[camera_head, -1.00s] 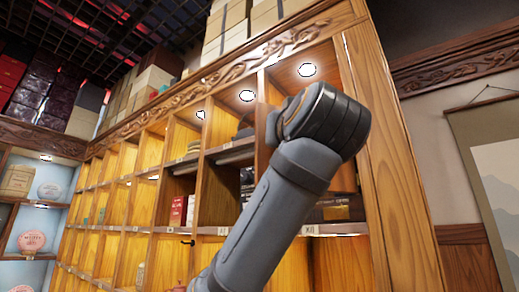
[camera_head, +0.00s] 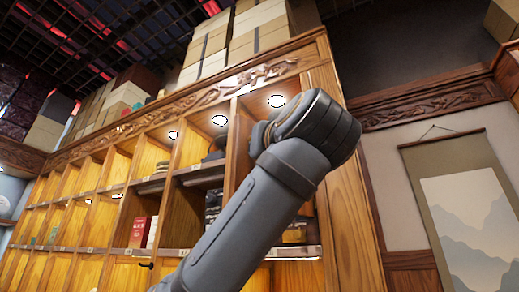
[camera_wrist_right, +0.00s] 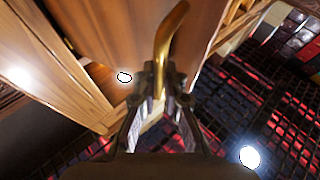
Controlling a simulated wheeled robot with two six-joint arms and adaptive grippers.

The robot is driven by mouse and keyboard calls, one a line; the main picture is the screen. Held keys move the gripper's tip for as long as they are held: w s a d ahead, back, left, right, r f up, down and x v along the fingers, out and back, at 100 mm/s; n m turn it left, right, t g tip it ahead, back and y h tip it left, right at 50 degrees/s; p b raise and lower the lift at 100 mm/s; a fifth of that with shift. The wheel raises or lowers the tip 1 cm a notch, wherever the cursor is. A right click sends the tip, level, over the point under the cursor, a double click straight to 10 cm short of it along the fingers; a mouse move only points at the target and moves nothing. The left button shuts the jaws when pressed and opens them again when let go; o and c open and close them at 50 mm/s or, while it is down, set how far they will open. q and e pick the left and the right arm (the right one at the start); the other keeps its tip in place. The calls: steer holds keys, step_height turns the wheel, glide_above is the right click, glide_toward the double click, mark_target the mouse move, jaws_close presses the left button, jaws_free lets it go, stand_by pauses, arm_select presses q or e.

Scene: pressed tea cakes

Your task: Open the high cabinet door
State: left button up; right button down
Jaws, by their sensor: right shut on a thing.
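My right gripper (camera_wrist_right: 160,82) is shut on a curved brass handle (camera_wrist_right: 170,38) in the right wrist view. The handle stands out from a broad wooden panel (camera_wrist_right: 115,28), which looks like the door. A lit wooden space with a round lamp shows beside and below the panel in that view. How far the door stands open is unclear. In the head view, a grey arm of mine reaches up in front of the tall wooden cabinet (camera_head: 346,200); its gripper is hidden. My left gripper is in neither current view.
The cabinet's open compartments hold a red box (camera_head: 139,232) and other packages. Cartons (camera_head: 255,30) are stacked on top. A hanging scroll (camera_head: 470,205) is on the wall to the right. A dark grid ceiling shows above.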

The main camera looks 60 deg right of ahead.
steer(key=c, duration=1.7)
jaws_free()
steer(key=shift+d, duration=0.1)
steer(key=v, duration=1.2)
